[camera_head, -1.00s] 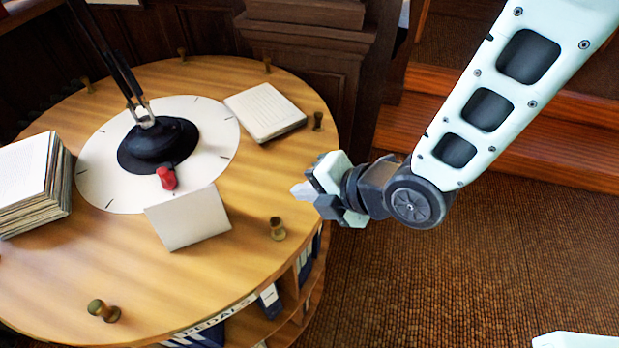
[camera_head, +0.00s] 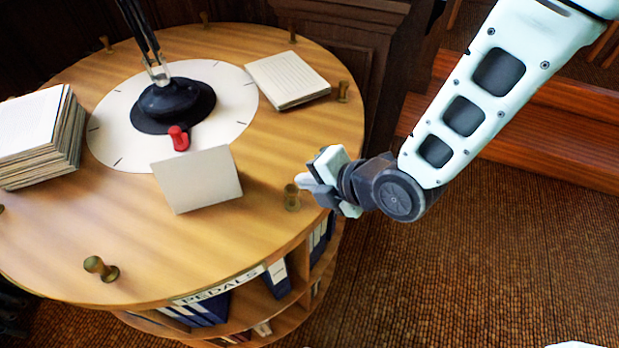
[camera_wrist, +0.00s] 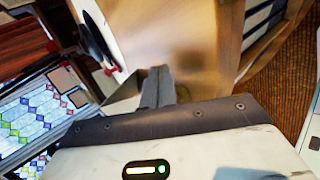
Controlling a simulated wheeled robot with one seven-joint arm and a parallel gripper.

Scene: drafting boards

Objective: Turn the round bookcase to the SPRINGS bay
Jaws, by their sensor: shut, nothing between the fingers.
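The round bookcase (camera_head: 240,238) has a wooden top with several brass pegs around its edge. The bay facing me at the front carries the label PEDALS (camera_head: 217,286); no SPRINGS label shows. In the wrist view the shut fingers (camera_wrist: 158,86) show beside the bookcase top.
A black lamp base (camera_head: 165,104) stands on the dial. A paper stack (camera_head: 40,140) is at the left, a notepad (camera_head: 288,80) at the back right, and a folded card (camera_head: 198,180) before the dial. Wooden steps (camera_head: 560,140) rise behind my arm; the brown floor (camera_head: 480,260) at right is clear.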

